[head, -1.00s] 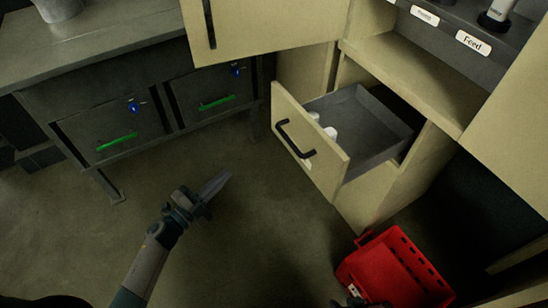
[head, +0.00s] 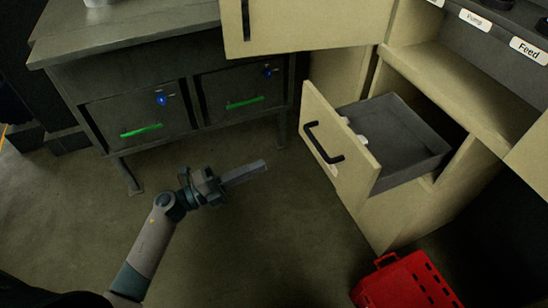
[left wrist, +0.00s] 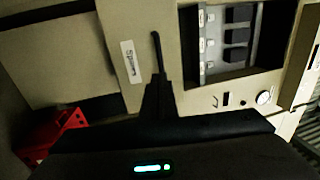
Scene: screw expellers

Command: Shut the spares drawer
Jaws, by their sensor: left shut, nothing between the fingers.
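The spares drawer (head: 338,140) stands pulled out of the cream cabinet in the head view. Its cream front has a black bar handle, and its grey tray (head: 405,145) shows small white items, partly hidden behind the front. My left gripper (head: 262,167) is shut and empty, left of the drawer front and apart from it, pointing toward it. In the left wrist view the gripper (left wrist: 158,85) points at the cream drawer front (left wrist: 118,20), which has a white label and a dark handle; the gripper covers part of the handle. My right gripper is out of view.
A red box (head: 405,283) sits on the floor below the drawer. A cream cabinet door (head: 310,22) stands open above and left of it. A grey bench (head: 140,45) with green-handled drawers stands at the left. The floor between bench and drawer is clear.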

